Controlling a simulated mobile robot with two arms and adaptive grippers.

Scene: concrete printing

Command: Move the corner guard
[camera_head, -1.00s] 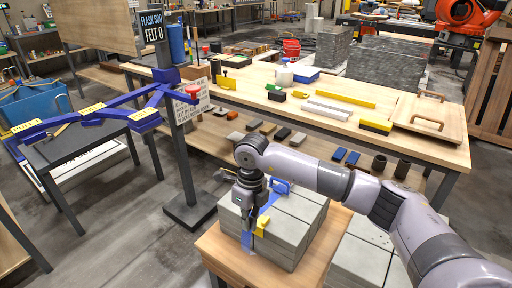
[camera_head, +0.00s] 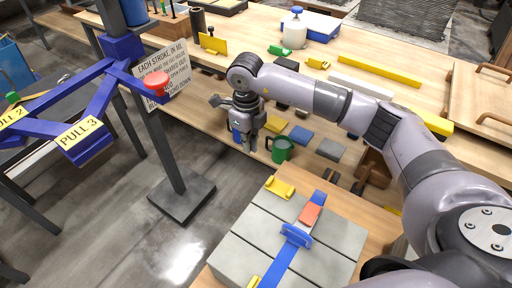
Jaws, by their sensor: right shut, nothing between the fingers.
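A yellow corner guard (camera_head: 280,187) sits at the far top edge of the grey block stack (camera_head: 232,248). A second yellow piece (camera_head: 254,282), likely another guard, shows at the near edge, cut off by the picture's bottom. A blue strap (camera_head: 281,268) runs over the stack, with a blue buckle-like part (camera_head: 296,236) and an orange-red piece (camera_head: 310,214) on it. My right gripper (camera_head: 246,148) points down beyond the stack, apart from the guards. Its fingers are shut and empty. My left gripper is out of view.
A green mug (camera_head: 281,149) stands close right of my right gripper on the workbench's lower shelf. Coloured blocks lie nearby. A post on a dark base (camera_head: 182,200) carries blue arms and a red knob (camera_head: 156,82) at left. Floor between post and stack is clear.

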